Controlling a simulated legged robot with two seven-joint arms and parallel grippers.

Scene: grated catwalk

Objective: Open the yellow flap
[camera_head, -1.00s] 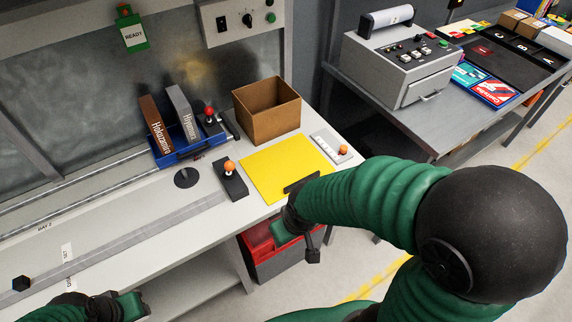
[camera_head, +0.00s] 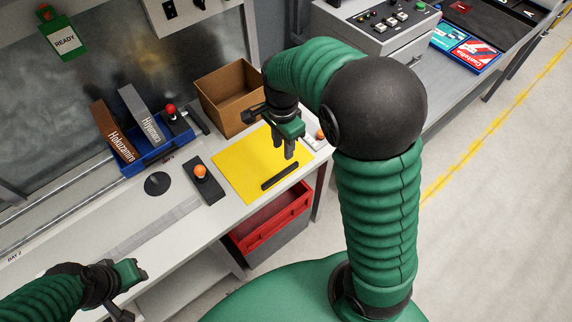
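The yellow flap (camera_head: 237,172) lies flat and closed in the white tabletop. A black bar handle (camera_head: 280,175) runs along its front edge. My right gripper (camera_head: 283,150) hangs over the flap's right part with its fingers pointing down, just behind the handle. A gap shows between its two fingers and nothing is held; whether the tips touch the flap is unclear. My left gripper (camera_head: 128,288) is at the lower left, by the table's front edge, away from the flap. Its finger opening cannot be made out.
An open cardboard box (camera_head: 228,98) stands behind the flap. An orange-knobbed lever (camera_head: 202,182) stands to its left, and another orange knob (camera_head: 320,134) to its right. A blue tray (camera_head: 150,152) with binders is further left. A red bin (camera_head: 272,222) sits below the table edge.

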